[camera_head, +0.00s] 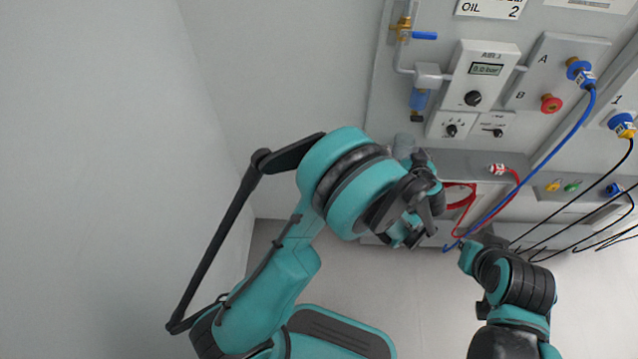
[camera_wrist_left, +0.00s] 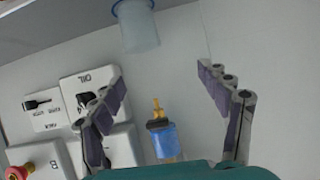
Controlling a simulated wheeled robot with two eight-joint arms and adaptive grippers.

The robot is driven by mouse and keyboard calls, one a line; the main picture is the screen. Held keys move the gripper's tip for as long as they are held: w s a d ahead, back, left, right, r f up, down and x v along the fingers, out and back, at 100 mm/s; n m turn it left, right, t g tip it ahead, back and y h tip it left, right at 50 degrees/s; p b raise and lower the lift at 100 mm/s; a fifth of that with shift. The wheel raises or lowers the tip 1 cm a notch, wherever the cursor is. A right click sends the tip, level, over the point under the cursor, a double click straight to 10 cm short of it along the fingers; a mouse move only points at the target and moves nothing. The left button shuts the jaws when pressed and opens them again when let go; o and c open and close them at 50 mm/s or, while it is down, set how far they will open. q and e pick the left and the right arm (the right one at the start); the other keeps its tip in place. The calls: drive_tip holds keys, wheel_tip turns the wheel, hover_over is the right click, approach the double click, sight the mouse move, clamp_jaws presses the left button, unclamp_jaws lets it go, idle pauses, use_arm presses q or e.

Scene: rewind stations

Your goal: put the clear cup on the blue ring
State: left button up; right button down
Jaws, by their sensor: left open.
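The clear cup (camera_wrist_left: 140,30) shows at the top of the left wrist view, which is turned upside down. It stands at the grey ledge, and the blue ring (camera_wrist_left: 116,9) shows around its base; I cannot tell how it sits in it. In the head view the cup (camera_head: 404,143) is a pale shape just beyond my left gripper (camera_head: 418,165).
A blue filter bowl with a brass drain (camera_wrist_left: 162,138) hangs above the ledge, also in the head view (camera_head: 420,99). The panel has a gauge box (camera_head: 484,69) and knobs. A blue hose (camera_head: 560,143) and red cables (camera_head: 458,204) run near my right gripper. The grey wall at left is bare.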

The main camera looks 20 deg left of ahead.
use_arm(q)
drive_tip(key=s+a+r+m+g+h, duration=0.1)
drive_tip(key=s+a+r+g, duration=0.1)
drive_tip(key=s+a+r, duration=0.4)
drive_tip(key=s+a+r+g, duration=0.25)
drive_tip(key=s+a, duration=0.25)
drive_tip(key=a, duration=0.3)
drive_tip(key=s+a+m+h, duration=0.1)
drive_tip(key=s+a, duration=0.1)
drive_tip(key=s, duration=0.7)
drive_tip(key=s+a+r+m+h, duration=0.1)
drive_tip(key=s+a+h, duration=0.1)
drive_tip(key=s, duration=0.7)
drive_tip(key=shift+a+r, duration=0.3)
